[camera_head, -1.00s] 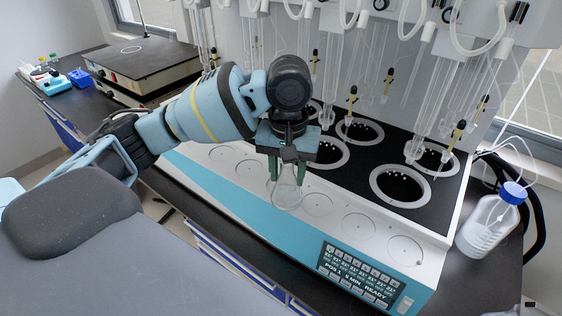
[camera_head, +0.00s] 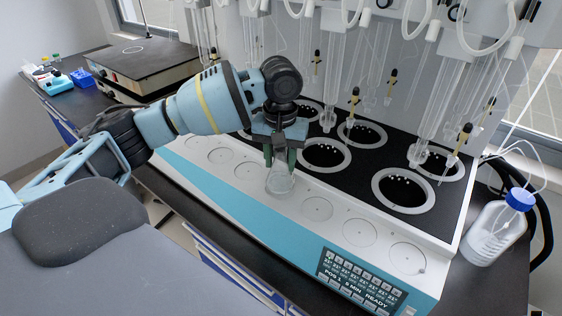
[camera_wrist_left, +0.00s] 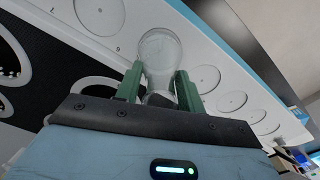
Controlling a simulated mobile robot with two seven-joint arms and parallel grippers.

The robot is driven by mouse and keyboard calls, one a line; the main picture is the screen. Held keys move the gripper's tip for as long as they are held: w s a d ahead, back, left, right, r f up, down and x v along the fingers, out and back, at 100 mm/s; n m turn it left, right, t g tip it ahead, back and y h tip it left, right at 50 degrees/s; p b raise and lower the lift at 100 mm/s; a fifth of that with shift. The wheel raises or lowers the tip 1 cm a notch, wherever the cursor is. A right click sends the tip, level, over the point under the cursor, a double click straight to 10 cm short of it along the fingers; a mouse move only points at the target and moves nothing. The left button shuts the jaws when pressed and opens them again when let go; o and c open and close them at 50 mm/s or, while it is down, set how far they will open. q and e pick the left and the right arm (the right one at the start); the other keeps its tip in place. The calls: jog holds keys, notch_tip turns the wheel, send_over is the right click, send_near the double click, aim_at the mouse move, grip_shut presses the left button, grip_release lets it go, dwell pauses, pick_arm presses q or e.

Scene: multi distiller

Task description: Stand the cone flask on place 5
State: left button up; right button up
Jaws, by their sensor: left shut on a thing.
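The clear glass cone flask (camera_head: 280,182) is upright between the fingers of my left gripper (camera_head: 279,160), which is shut on its upper part. The flask is at the white front strip (camera_head: 338,221) of the distiller, over the round marked place between the bare circles (camera_head: 248,170) and (camera_head: 317,208). I cannot tell whether its base touches the strip. In the left wrist view the flask (camera_wrist_left: 160,50) shows between the green fingers (camera_wrist_left: 157,86), its body in front of the white strip. My right gripper is not in view.
Behind the strip is a black deck with ringed heater openings (camera_head: 403,190) and hanging glass tubes (camera_head: 431,95). A control panel (camera_head: 362,280) is on the front. A blue-capped bottle (camera_head: 495,232) stands at the right. The other circles on the strip are bare.

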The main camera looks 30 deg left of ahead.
pick_arm(q)
jog(key=shift+f, duration=0.5)
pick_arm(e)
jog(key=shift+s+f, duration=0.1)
pick_arm(q)
jog(key=o, duration=1.1)
jog(key=shift+f, duration=0.15)
jog(key=shift+c, duration=0.2)
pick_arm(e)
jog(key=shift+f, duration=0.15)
pick_arm(q)
notch_tip(320, 180, up, 12)
jog(key=p, duration=0.1)
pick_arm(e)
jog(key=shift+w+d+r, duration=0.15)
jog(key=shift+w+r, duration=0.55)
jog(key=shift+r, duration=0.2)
